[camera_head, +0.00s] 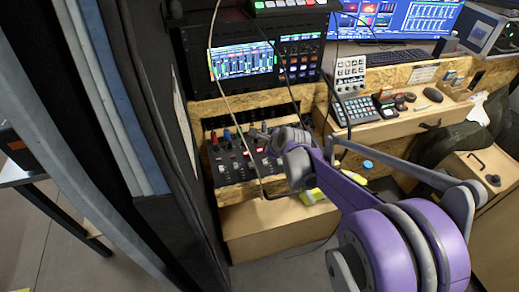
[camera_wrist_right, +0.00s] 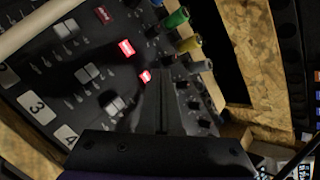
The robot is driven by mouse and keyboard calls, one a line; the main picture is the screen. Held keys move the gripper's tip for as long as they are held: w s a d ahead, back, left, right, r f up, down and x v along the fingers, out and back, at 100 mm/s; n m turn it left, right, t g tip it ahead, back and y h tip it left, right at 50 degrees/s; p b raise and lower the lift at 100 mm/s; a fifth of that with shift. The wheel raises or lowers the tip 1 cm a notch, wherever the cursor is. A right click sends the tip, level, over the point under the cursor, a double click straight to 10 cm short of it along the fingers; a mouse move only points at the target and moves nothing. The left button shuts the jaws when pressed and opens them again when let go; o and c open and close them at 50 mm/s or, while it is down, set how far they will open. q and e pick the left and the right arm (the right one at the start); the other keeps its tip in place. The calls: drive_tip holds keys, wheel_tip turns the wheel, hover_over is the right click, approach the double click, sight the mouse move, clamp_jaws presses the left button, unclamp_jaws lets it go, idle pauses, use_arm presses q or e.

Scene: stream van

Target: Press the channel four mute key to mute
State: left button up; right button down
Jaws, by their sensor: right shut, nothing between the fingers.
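The black mixer panel (camera_head: 226,176) sits in a wooden shelf in the head view, with coloured knobs and lit red keys. In the right wrist view, the number 4 label (camera_wrist_right: 67,137) lines up with a fader cap (camera_wrist_right: 116,105) and then the small red-lit key (camera_wrist_right: 146,76), which appears to be the channel four mute key. My right gripper (camera_wrist_right: 164,76) is shut and empty, its tips just right of that key. I cannot tell whether they touch it. In the head view the right gripper (camera_head: 282,146) is over the mixer's right part. My left gripper is not in view.
Tall coloured knobs, including a green one (camera_wrist_right: 176,19) and a yellow one (camera_wrist_right: 190,45), stand close to the fingertips. The red key of channel three (camera_wrist_right: 126,48) is lit nearby. A thin cable (camera_head: 213,70) hangs in front of the mixer. A wooden edge (camera_wrist_right: 262,70) borders the panel.

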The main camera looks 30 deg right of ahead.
drive_tip(key=shift+r, duration=0.1)
wheel_tip(320, 180, up, 6)
drive_tip(key=p, duration=0.4)
drive_tip(key=shift+d, duration=0.1)
